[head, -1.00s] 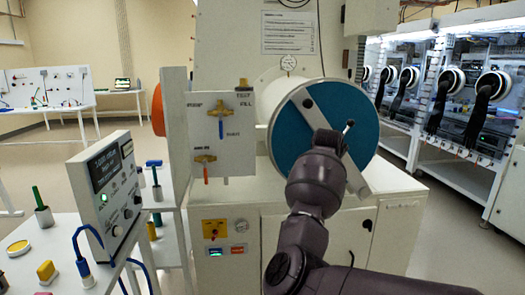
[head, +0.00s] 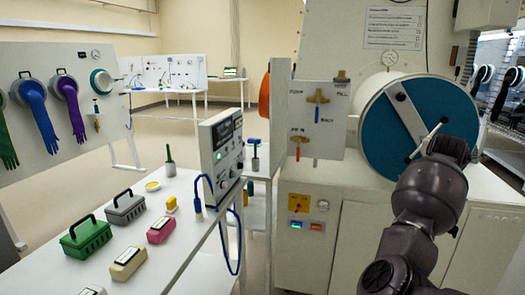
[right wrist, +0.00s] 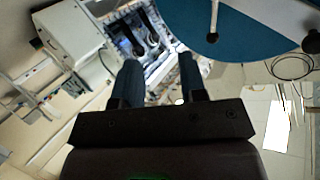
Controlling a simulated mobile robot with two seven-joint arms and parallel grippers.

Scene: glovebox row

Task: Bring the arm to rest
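My right arm rises in the head view in front of the round blue door (head: 385,140) of the white cylindrical chamber (head: 366,103). Its wrist hides the right gripper there and covers the lower right of the door. A pale bar (head: 404,110) crosses the door, and a thin rod handle (head: 428,137) shows beside my wrist. In the right wrist view my right gripper (right wrist: 160,78) has its two dark fingers apart, with nothing between them. The blue door (right wrist: 235,25) is above and right of the fingers in that view, apart from them. My left gripper is not in view.
A white bench (head: 190,240) at left holds a green case (head: 86,238), a grey case (head: 125,208) and a meter box (head: 221,150). A glove panel (head: 60,100) stands behind it. A valve panel (head: 318,120) is left of the chamber. Floor shows between bench and glove panel.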

